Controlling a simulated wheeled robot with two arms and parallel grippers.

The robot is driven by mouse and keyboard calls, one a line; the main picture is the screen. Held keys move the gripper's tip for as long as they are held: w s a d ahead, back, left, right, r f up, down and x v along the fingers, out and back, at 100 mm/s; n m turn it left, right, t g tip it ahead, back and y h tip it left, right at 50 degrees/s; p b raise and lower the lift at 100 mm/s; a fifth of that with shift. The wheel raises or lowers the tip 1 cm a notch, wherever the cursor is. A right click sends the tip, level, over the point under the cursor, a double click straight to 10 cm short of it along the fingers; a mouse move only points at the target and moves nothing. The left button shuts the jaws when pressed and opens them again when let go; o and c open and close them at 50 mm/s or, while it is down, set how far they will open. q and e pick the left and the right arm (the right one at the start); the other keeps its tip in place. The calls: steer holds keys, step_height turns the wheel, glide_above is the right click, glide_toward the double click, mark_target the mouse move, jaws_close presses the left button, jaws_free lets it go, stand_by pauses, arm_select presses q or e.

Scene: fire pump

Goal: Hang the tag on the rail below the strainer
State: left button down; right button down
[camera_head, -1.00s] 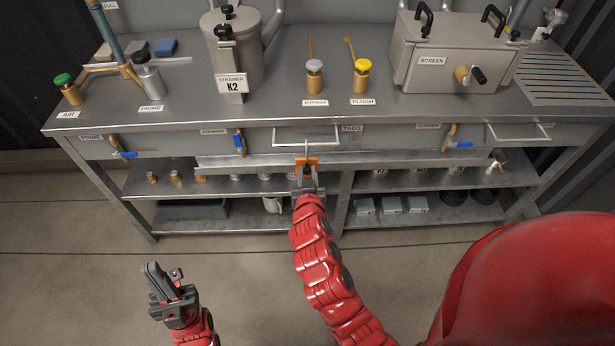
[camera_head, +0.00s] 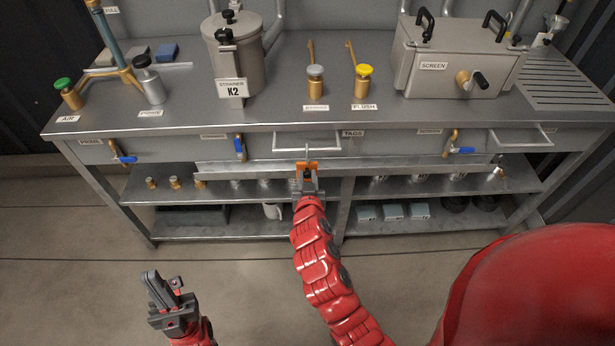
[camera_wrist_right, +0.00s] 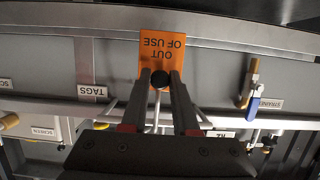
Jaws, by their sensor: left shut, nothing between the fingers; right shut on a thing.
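The orange tag (camera_head: 306,167) is held at my right gripper (camera_head: 306,182), in front of the rail (camera_head: 400,167) under the bench. In the right wrist view the tag (camera_wrist_right: 161,58) reads "OUT OF USE" upside down and overlaps the rail (camera_wrist_right: 230,30). My right gripper's fingers (camera_wrist_right: 160,85) are shut on it. A thin hook rises above the tag in the head view; whether it touches the rail I cannot tell. The strainer (camera_head: 238,55), a grey canister labelled K2, stands on the bench, left of the tag. My left gripper (camera_head: 156,288) is shut and empty, low at the left.
The TAGS drawer handle (camera_head: 307,142) is just above the tag. A brass valve with a blue lever (camera_head: 240,148) hangs under the strainer, left of the tag. Shelves below (camera_head: 440,185) hold fittings and boxes. The floor in front is clear.

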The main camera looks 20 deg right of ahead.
steer(key=c, duration=0.6)
jaws_free()
steer(key=p+v, duration=0.3)
steer(key=v, duration=1.4)
steer(key=shift+s, duration=0.25)
